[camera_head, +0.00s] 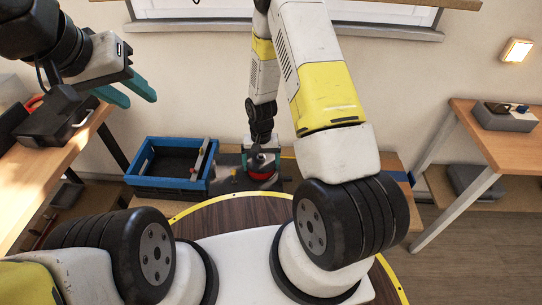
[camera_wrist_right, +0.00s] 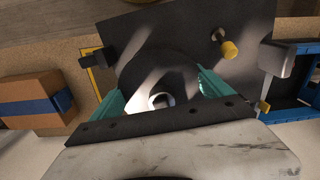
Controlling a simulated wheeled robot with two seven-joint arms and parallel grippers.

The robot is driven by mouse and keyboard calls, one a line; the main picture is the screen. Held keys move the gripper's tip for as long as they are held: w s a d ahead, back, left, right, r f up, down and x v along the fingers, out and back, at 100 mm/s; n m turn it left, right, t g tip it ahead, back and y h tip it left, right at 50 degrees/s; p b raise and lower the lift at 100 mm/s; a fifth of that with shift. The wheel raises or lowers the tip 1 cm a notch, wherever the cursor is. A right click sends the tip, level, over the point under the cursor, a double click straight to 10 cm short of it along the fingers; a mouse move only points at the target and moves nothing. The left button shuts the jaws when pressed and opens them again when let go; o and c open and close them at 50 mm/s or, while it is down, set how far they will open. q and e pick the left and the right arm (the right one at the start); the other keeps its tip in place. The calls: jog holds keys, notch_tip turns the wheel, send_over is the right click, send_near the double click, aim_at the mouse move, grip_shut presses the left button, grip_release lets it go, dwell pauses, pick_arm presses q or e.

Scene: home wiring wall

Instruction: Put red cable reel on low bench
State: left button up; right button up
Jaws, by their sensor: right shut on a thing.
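The red cable reel (camera_head: 262,174) shows as a small red and dark shape at the low bench (camera_head: 290,167) in the head view, partly hidden by my right gripper (camera_head: 263,155). In the right wrist view, the teal fingers of my right gripper (camera_wrist_right: 160,95) are shut on the reel, a dark round body (camera_wrist_right: 155,70) with a pale centre. It is over or on a dark mat; I cannot tell whether it touches. My left gripper (camera_head: 142,93) is open and empty at the upper left, above the side bench.
A blue crate (camera_head: 150,183) stands left of the reel. The dark mat (camera_wrist_right: 250,25) carries a yellow knob (camera_wrist_right: 229,49). A brown box with a blue band (camera_wrist_right: 28,92) lies on the other side. Wooden tables stand left and right (camera_head: 490,140).

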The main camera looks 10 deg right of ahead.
jog(key=s+a+f+m, duration=0.1)
jog(key=s+f, duration=0.3)
jog(key=f, duration=0.4)
jog(key=s+f+m, duration=0.1)
jog(key=s+f, duration=0.3)
jog(key=f, duration=0.5)
jog(key=w+d, duration=0.3)
jog(key=w, duration=0.1)
jog(key=w+d+f, duration=0.1)
jog(key=w+d, duration=0.2)
jog(key=w, duration=0.1)
jog(key=w+d, duration=0.3)
jog(key=w, duration=0.1)
jog(key=shift+w+d+f, duration=0.1)
jog(key=shift+w+f, duration=0.1)
jog(key=shift+w, duration=0.1)
jog(key=shift+w+f, duration=0.1)
jog(key=shift+f, duration=1.65)
jog(key=shift+f, duration=0.15)
jog(key=o, duration=1.8)
